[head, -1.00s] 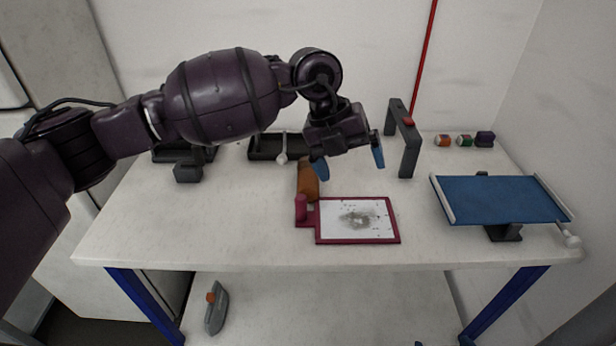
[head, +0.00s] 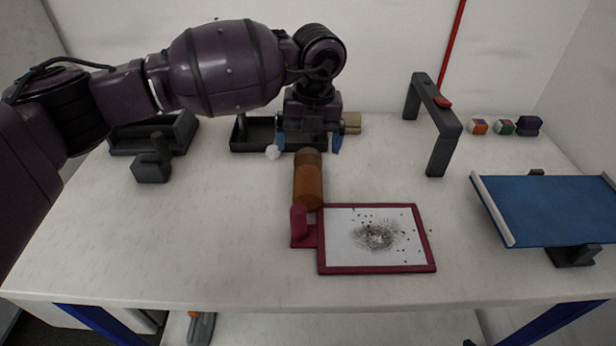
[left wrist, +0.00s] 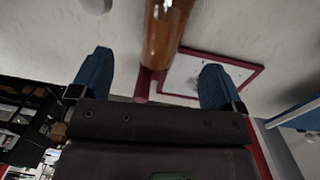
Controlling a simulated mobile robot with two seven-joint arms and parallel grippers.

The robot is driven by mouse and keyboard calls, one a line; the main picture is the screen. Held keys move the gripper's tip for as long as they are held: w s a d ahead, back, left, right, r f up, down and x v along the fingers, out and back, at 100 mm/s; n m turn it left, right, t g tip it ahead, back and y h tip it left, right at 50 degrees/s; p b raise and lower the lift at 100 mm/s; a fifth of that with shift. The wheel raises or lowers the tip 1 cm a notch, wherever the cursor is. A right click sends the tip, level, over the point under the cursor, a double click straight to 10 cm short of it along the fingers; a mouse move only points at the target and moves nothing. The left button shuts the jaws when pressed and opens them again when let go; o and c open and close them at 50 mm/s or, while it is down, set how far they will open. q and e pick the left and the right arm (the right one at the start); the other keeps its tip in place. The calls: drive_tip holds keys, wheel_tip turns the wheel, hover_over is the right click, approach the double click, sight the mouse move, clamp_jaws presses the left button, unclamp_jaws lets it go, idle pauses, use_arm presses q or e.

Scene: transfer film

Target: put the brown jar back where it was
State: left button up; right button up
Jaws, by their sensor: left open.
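The brown jar (head: 308,185), orange-brown with a darker top, stands on the white table just behind the dark red framed board (head: 428,268). It looks upright. My left gripper (head: 309,145) is open and empty, pointing down, with its blue fingers showing on either side of the jar's top. In the left wrist view the jar (left wrist: 163,30) shows ahead, between the lines of the two fingers (left wrist: 155,78), with clear gaps on both sides. I cannot tell exactly how far the fingers are from it. My right gripper is not in view.
Black trays (head: 240,148) and a dark grey block (head: 152,170) lie at the back left. A grey arch (head: 440,150) stands right of the jar, and a blue sloped panel (head: 550,210) at the right. Small coloured items (head: 504,126) sit far right. The front left table (head: 180,240) is clear.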

sight(309, 168)
use_arm(q)
wheel_tip(309, 168, down, 5)
drive_tip(key=shift+a+r+b, duration=0.15)
drive_tip(key=shift+r+b, duration=0.05)
drive_tip(key=shift+b, duration=0.1)
drive_tip(key=shift+w+f+b, duration=0.1)
drive_tip(key=shift+f+b, duration=0.4)
drive_tip(key=shift+f, duration=2.4)
drive_tip(key=shift+r, duration=0.1)
drive_tip(key=c, duration=1.2)
drive_tip(key=shift+r, duration=0.1)
